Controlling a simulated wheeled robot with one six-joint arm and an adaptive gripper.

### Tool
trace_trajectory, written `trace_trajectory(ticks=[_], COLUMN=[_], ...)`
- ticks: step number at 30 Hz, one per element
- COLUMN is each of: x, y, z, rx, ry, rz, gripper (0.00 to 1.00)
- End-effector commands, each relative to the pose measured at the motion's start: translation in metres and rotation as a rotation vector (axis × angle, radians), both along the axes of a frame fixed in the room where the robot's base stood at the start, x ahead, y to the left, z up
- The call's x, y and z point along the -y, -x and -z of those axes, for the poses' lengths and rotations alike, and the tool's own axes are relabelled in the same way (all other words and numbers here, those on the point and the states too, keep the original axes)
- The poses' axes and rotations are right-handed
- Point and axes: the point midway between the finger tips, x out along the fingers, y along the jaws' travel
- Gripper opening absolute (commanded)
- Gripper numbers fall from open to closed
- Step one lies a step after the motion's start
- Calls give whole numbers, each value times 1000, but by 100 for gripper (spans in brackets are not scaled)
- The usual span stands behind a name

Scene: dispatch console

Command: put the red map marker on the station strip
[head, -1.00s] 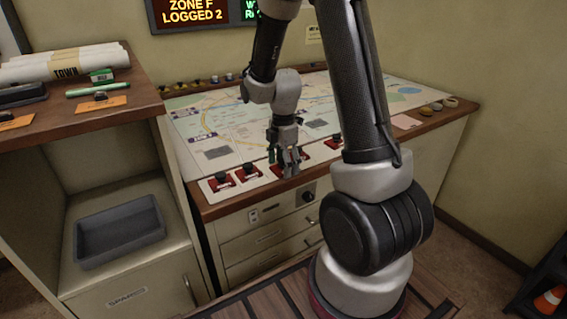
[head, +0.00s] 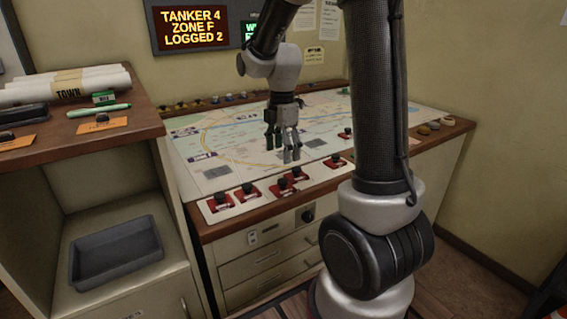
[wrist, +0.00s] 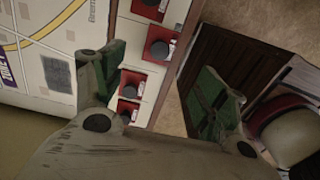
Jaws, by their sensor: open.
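A pale station strip (head: 264,196) runs along the front edge of the map desk. Another red-based piece (head: 346,133) stands on the map near the right. I cannot tell which one is the red map marker. My gripper (head: 282,155) is open and empty over the map, just behind the strip. In the wrist view several red-based pieces (wrist: 158,49) show between the fingers of my gripper (wrist: 162,82).
The map (head: 240,135) covers most of the desk top. At left a shelf holds rolled maps (head: 60,85) and a green pen (head: 98,111); a grey tray (head: 115,252) sits below. Drawers (head: 270,262) are under the strip.

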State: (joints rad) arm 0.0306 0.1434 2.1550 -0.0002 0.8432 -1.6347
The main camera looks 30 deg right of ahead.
Motion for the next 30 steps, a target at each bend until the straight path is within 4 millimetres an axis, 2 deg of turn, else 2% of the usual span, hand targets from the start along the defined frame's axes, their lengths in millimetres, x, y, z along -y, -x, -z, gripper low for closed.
trace_trajectory(ticks=[4,7,12,15,18,21,24,30], x=[-1,-3,-8,-10,-11,-12,-13,-13], y=[11,35,103,142,172,192,203,206], z=[-22,-49,-95,-109,-114,-115,-114,-114], rx=[26,78,188,238,268,285,290,288], ry=[-1,-10,-75,-139,-206,-261,-293,-303], rz=[90,285,781,1066,1300,1464,1554,1590], gripper=[73,73,73,73,73,73,73,73])
